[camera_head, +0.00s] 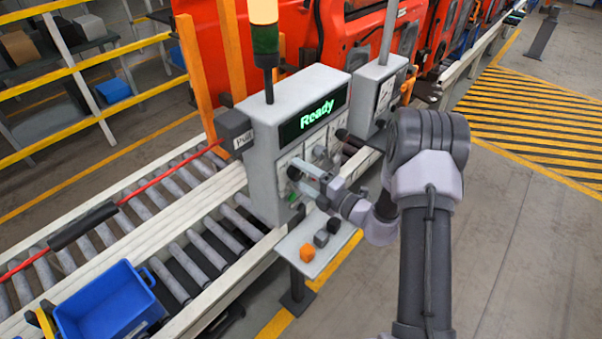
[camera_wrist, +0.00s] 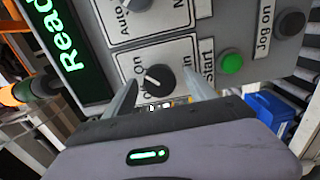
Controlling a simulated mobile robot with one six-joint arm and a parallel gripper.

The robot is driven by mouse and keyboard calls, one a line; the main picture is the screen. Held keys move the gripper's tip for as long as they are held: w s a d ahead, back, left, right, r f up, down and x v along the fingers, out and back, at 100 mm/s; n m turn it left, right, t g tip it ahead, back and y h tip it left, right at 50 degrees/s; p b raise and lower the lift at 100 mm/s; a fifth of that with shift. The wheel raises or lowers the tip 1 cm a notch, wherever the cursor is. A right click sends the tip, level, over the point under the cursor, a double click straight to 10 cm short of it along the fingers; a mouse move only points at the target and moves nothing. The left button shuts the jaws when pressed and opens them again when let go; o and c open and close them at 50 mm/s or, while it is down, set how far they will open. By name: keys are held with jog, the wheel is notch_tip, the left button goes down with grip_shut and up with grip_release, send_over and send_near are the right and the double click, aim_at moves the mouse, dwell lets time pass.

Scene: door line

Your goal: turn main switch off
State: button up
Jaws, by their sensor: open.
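The grey control panel (camera_head: 268,150) stands beside the roller conveyor and its screen (camera_head: 315,112) reads "Ready" in green. In the wrist view a black rotary knob (camera_wrist: 157,79) with a white pointer mark sits on a white plate with "On" readable; the rest of the label is partly hidden by my fingers. The mark points up and left in the picture. My gripper (camera_wrist: 159,97) is open, with one finger on each side of the knob; I cannot tell if they touch it. In the head view my gripper (camera_head: 298,172) is at the panel front and hides the knob.
Another knob (camera_wrist: 138,4), labelled "Auto", is above, and a green Start button (camera_wrist: 231,62) and a black "Jog on" button (camera_wrist: 290,22) are to the right. A blue bin (camera_head: 105,305) is at left.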

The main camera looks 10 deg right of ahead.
jog(key=c, duration=1.4)
jog(key=shift+n+b, duration=0.3)
jog(key=n+b, duration=0.3)
jog(key=shift+f+n, duration=0.15)
jog(key=shift+n, duration=0.25)
jog(key=n+b, duration=0.4)
jog(key=shift+n, duration=0.3)
jog(key=n+b, duration=0.6)
jog(key=shift+f+b, duration=0.1)
jog(key=shift+b, duration=0.25)
jog(key=n+b, duration=0.2)
jog(key=b, duration=0.1)
jog(key=shift+a+n, duration=0.1)
jog(key=shift+n, duration=0.3)
jog(key=shift+r, duration=0.25)
